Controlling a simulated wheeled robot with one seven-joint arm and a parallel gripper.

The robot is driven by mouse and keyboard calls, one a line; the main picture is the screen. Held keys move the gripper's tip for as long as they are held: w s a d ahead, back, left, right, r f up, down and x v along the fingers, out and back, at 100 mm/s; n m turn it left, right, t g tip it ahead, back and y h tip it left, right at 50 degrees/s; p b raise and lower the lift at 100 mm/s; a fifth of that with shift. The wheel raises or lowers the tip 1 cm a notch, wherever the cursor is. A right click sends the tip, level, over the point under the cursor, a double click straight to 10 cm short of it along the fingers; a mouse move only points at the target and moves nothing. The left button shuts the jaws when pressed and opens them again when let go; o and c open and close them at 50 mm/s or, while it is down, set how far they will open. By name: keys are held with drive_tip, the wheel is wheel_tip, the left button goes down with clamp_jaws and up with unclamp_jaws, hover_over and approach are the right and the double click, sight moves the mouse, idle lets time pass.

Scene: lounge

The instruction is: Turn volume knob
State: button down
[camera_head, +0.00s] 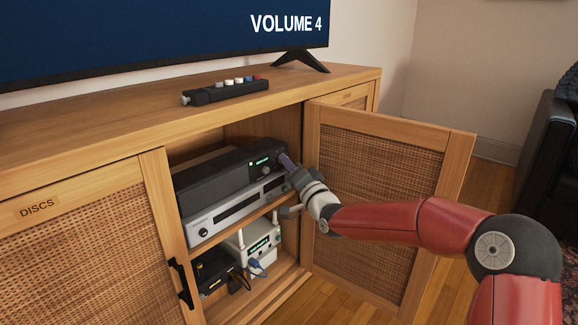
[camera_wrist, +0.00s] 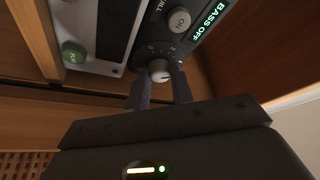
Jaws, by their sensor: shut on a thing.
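The black amplifier (camera_head: 222,172) sits on the upper shelf inside the open cabinet, on top of a silver unit. Its volume knob (camera_wrist: 159,72) is a small round silver-grey knob with dial marks around it, seen in the wrist view; in the head view the knob is hidden behind my gripper. My gripper (camera_head: 287,162) reaches in from the right to the amplifier's front right end. In the wrist view my gripper's two dark fingers (camera_wrist: 160,84) stand on either side of the knob and are shut on it. The TV screen (camera_head: 170,30) reads "VOLUME 4".
The right cabinet door (camera_head: 445,165) stands open beside my arm. The silver unit (camera_head: 235,208) lies directly below the amplifier, with smaller boxes and cables on the lower shelf.

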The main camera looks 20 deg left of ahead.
drive_tip(key=shift+f, duration=0.15)
drive_tip(key=c, duration=1.2)
unclamp_jaws()
drive_tip(key=v, duration=0.7)
drive_tip(key=shift+s+d, duration=0.25)
drive_tip(key=shift+s, duration=0.05)
drive_tip(key=shift+f, duration=0.1)
